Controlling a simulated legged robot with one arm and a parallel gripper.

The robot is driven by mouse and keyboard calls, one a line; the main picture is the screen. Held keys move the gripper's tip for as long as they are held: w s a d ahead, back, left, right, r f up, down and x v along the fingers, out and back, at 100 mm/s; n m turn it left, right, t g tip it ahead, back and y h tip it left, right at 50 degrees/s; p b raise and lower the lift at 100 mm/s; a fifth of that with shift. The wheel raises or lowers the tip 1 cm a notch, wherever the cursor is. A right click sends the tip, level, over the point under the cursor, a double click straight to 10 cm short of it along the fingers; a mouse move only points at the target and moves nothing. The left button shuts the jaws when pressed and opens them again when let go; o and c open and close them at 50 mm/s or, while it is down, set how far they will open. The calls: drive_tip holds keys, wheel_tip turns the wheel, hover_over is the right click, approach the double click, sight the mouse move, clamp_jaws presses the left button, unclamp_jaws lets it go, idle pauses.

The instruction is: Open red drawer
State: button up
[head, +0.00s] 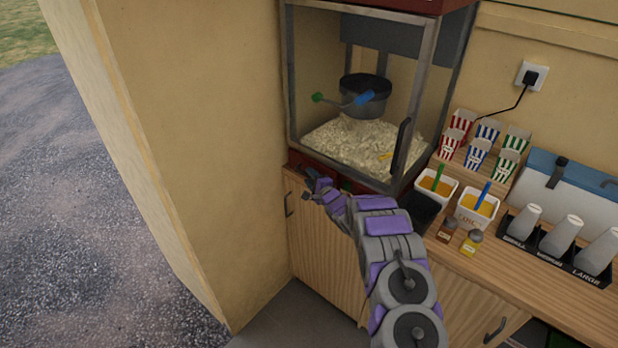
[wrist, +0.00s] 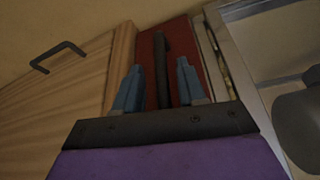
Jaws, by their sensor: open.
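The red drawer (wrist: 189,38) is a red front panel with a dark bar handle (wrist: 161,60), in the wrist view. In the head view, a red strip (head: 298,159) shows at the base of the popcorn machine, mostly behind my arm. My gripper (wrist: 158,68) is open, with one blue-grey finger to each side of the handle in the picture. I cannot tell whether either finger touches it. In the head view my gripper (head: 322,188) is in front of the machine's base, and the handle there is hidden. The drawer appears shut.
The popcorn machine (head: 290,70) stands on the wooden counter (head: 473,262). A wooden cabinet door (head: 325,255) with a dark handle (head: 288,205) is below. Sauce tubs, bottles and cups stand to the right. A beige wall (head: 200,150) bounds the left.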

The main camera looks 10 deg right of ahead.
drive_tip(key=shift+w+a, duration=0.2)
drive_tip(key=shift+w, duration=0.45)
drive_tip(key=shift+c, duration=0.2)
clamp_jaws()
drive_tip(key=shift+f, duration=0.1)
